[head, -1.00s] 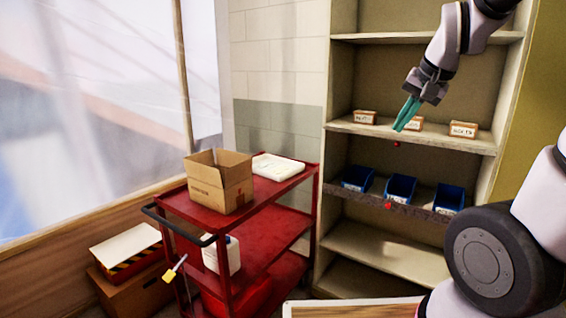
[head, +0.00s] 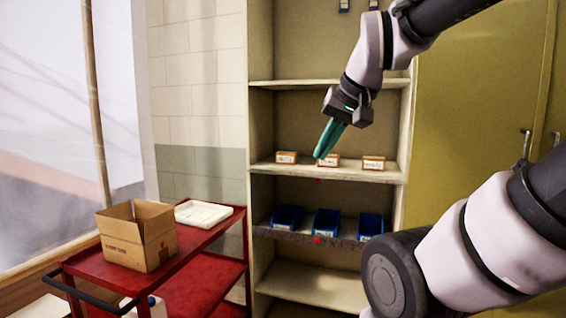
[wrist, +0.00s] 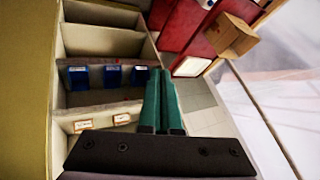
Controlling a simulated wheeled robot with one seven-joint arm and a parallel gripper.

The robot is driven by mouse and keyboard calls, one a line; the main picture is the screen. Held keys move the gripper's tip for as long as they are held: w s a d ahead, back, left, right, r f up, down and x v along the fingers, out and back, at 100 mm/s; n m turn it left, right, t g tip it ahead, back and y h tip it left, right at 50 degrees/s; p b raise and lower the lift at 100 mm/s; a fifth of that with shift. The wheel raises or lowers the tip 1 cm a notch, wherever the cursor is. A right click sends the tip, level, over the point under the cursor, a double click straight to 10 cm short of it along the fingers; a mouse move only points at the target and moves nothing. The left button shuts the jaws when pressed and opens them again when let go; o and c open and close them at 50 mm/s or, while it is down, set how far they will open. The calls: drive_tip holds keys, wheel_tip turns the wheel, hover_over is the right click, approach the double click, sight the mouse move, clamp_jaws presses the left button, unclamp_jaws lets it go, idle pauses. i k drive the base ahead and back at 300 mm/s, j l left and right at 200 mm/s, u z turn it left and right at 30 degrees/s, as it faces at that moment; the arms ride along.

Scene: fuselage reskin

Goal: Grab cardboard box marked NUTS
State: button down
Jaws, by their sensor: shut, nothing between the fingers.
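Three small cardboard boxes with white labels stand in a row on a shelf: a left box (head: 286,158), a middle box (head: 328,161) and a right box (head: 373,163). The labels are too small to read, so I cannot tell which is marked NUTS. My gripper (head: 321,154) points down and left, its green fingers together and empty. In the head view its tips overlap the left part of the middle box; contact is not clear. The wrist view shows the closed fingers (wrist: 162,76) and two labelled boxes, one (wrist: 82,125) and another (wrist: 121,119), left of them.
Blue bins (head: 326,224) sit on the shelf below, in the shelving unit (head: 258,120). A red cart (head: 85,268) at left carries an open carton (head: 135,238) and a white tray (head: 203,213). A yellow-green cabinet (head: 470,110) stands at right.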

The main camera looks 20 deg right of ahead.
sight(289, 158)
drive_tip(key=i+j, duration=0.1)
drive_tip(key=i, duration=1.3)
